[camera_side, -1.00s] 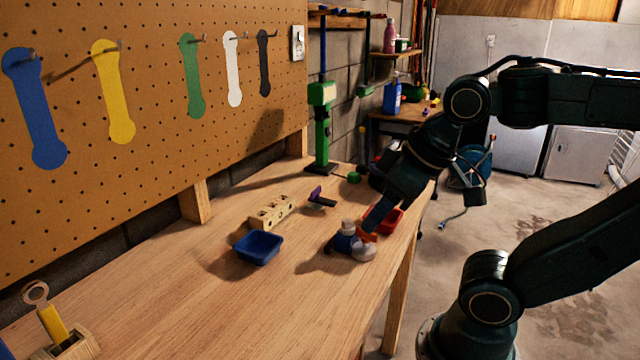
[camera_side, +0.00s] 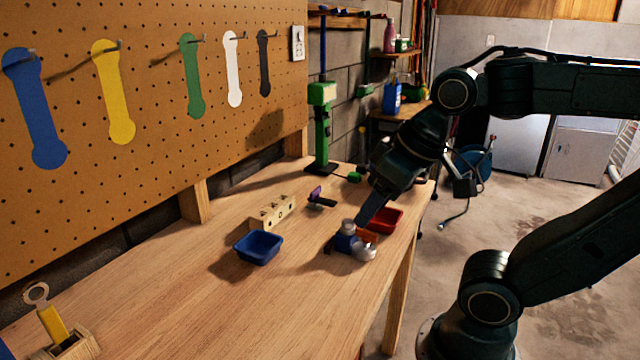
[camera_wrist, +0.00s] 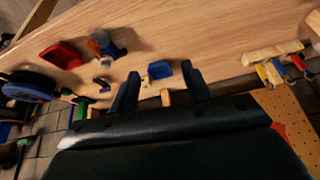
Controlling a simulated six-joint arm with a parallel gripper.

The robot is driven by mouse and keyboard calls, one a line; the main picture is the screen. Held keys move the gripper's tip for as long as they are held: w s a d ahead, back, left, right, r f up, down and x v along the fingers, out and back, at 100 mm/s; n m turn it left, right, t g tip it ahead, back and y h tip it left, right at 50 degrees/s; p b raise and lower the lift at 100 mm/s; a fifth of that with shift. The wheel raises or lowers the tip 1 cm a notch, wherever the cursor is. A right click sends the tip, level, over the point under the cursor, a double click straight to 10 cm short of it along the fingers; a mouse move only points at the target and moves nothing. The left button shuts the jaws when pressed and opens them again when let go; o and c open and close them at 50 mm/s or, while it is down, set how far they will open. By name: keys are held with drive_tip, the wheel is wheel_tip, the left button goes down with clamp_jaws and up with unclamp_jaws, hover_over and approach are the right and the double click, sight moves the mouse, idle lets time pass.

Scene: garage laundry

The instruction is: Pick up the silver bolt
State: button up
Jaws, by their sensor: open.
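Two silver-grey pieces show in the side view. One rounded piece (camera_side: 348,227) sits on top of a blue block (camera_side: 345,242), and a second silver piece (camera_side: 365,252) lies against its right front. I cannot tell which of these is the silver bolt. An orange piece (camera_side: 367,236) is beside them. My gripper (camera_side: 362,220) points down just behind this cluster in the side view; contact cannot be made out. In the wrist view, my gripper (camera_wrist: 164,75) has its fingers apart with nothing held, and the blurry cluster, with its blue part (camera_wrist: 109,49), lies left of the fingers.
A red tray (camera_side: 386,221) is behind the cluster, near the bench's right edge. A blue tray (camera_side: 258,247) is to the left. A wooden block with holes (camera_side: 272,211) and a purple-and-black tool (camera_side: 318,199) lie farther back.

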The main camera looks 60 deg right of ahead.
drive_tip(key=w+d+r+m+g, duration=0.1)
drive_tip(key=w+d+m+g, duration=0.2)
drive_tip(key=w+d+m, duration=0.55)
drive_tip(key=m+g, duration=0.2)
drive_tip(key=m, duration=0.6)
hover_over(348, 220)
wheel_tip(348, 220, down, 2)
drive_tip(key=shift+s+f, duration=0.15)
drive_tip(key=shift+f, duration=4.3)
drive_tip(key=shift+f, duration=2.6)
clamp_jaws()
